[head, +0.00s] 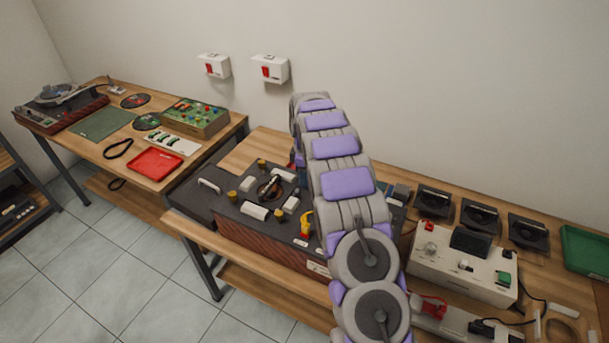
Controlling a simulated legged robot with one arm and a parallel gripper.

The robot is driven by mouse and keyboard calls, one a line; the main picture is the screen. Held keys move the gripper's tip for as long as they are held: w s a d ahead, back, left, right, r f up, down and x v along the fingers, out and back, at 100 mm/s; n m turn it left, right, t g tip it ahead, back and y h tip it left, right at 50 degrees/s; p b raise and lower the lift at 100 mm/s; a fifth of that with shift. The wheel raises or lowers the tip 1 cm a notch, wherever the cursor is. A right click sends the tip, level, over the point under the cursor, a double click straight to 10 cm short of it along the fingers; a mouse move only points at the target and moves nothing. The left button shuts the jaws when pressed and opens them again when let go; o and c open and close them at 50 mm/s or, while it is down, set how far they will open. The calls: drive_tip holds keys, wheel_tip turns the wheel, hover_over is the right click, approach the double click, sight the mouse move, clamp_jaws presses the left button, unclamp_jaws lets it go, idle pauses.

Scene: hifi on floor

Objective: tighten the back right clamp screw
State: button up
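A dark deck with a brown ribbed front (240,226) sits on the middle bench. Brass, knob-like screws show on its top: one at the back (262,163), one at the left (232,196) and one at the front (278,214). I cannot make out a back right screw; my arm covers that part of the deck. My arm rises from the bottom of the head view and arches over the deck's right side. My gripper is hidden behind the arm, so its state and any contact do not show.
A yellow and red tool (306,225) lies at the deck's front, beside my arm. A cream control box (462,264) and several black fan-like units (480,215) stand to the right. A left bench holds a turntable (56,97) and red tray (155,163). Tiled floor is clear at front left.

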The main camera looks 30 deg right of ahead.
clamp_jaws()
drive_tip(key=shift+r+m+p, duration=0.1)
drive_tip(key=shift+m+p, duration=0.2)
drive_tip(key=m+p, duration=0.3)
drive_tip(key=shift+a, duration=0.1)
drive_tip(key=m+p, duration=0.3)
drive_tip(key=m, duration=0.2)
drive_tip(key=shift+r+m, duration=0.1)
drive_tip(key=shift+m, duration=0.3)
drive_tip(key=m+p, duration=0.3)
drive_tip(key=m, duration=0.3)
drive_tip(key=m+p, duration=0.2)
drive_tip(key=m, duration=0.4)
drive_tip(key=shift+w+p, duration=0.1)
drive_tip(key=shift+p, duration=0.25)
drive_tip(key=shift+m, duration=0.4)
